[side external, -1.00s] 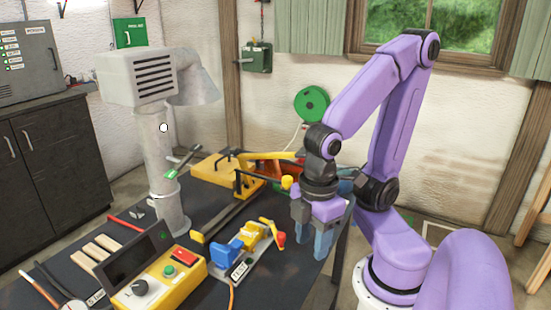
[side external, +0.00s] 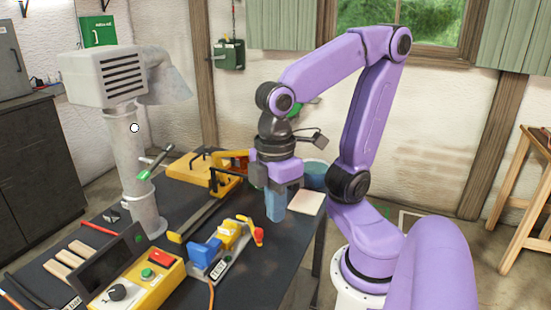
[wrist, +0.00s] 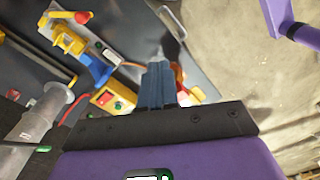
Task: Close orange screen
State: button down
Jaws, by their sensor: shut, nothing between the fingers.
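My gripper (side external: 275,212) has its blue fingers pressed together, pointing down above the right part of the dark bench, with nothing between them. In the wrist view the shut fingers (wrist: 160,70) reach up the middle. An orange piece (side external: 235,157), perhaps the screen, shows behind the yellow-based device, left of my gripper and apart from it. My wrist hides part of that area, so I cannot tell whether the screen is open or closed. In the wrist view an orange patch (wrist: 182,78) shows right of the fingers, partly hidden by them.
A yellow and blue toggle clamp (side external: 222,243) stands left of my gripper. A yellow control box (side external: 138,283) is at the front. A grey fume extractor (side external: 128,150) stands at the left. A pale board (side external: 306,201) and teal bucket (side external: 315,172) are at the right.

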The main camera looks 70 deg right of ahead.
jog(key=w+d+r+m+g+y, duration=0.15)
jog(key=w+d+m, duration=0.25)
jog(key=w, duration=1)
jog(key=w+d+r+m+y, duration=0.1)
jog(key=w+d, duration=0.4)
jog(key=d, duration=0.2)
jog(key=w+d+m+y, duration=0.1)
jog(key=w+d+m, duration=0.1)
jog(key=w+d, duration=0.4)
jog(key=s+d+f+m+t+y, duration=0.2)
jog(key=d+t, duration=0.2)
jog(key=d, duration=1.9)
jog(key=s+d+f+m+t, duration=0.2)
jog(key=s+d, duration=0.6)
jog(key=d, duration=0.5)
jog(key=s+a+x, duration=0.1)
jog(key=s+x, duration=0.1)
jog(key=x, duration=1.4)
jog(key=shift+a+f, duration=0.2)
jog(key=shift+a, duration=0.1)
